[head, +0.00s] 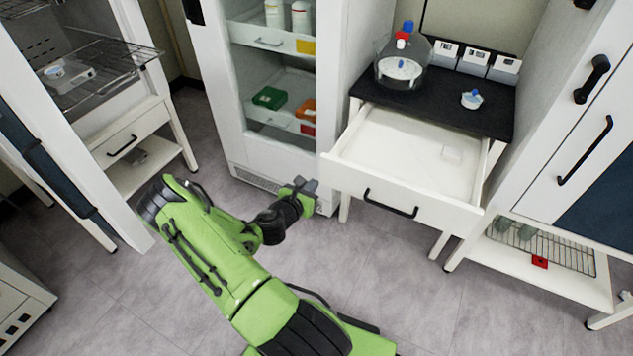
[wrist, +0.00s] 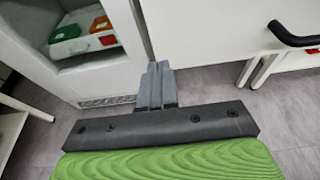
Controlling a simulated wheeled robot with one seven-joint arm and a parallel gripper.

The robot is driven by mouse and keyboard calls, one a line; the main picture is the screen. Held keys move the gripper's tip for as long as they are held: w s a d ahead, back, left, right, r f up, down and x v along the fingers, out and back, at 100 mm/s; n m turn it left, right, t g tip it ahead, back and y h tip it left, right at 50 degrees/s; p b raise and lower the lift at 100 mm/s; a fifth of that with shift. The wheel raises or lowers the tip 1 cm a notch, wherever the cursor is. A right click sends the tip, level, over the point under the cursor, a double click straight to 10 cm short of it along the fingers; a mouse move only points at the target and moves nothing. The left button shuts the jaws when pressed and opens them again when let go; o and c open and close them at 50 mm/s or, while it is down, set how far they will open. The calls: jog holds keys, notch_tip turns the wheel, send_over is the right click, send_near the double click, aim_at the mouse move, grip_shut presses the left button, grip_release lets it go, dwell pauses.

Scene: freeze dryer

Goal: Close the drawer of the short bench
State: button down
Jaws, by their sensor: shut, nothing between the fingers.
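The short bench (head: 467,110) has a black top and white legs. Its white drawer (head: 350,174) is pulled well out toward me, with a black bar handle (head: 390,203) on its front. My gripper (head: 306,186) is shut and empty, to the left of the drawer front and apart from the handle. In the wrist view my gripper (wrist: 155,75) points at the gap between the fridge and the drawer front (wrist: 200,50). The handle (wrist: 293,36) shows at the upper right there.
A glass vessel (head: 402,70), several small white boxes (head: 474,60) and a small dish (head: 471,99) stand on the bench top. A glass-front fridge (head: 275,160) is to the left, and a white cabinet (head: 560,130) to the right. The floor before the drawer is clear.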

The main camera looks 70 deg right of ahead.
aim_at(322, 173)
jog(key=d, duration=0.3)
jog(key=shift+s+d, duration=0.15)
jog(key=shift+d, duration=0.1)
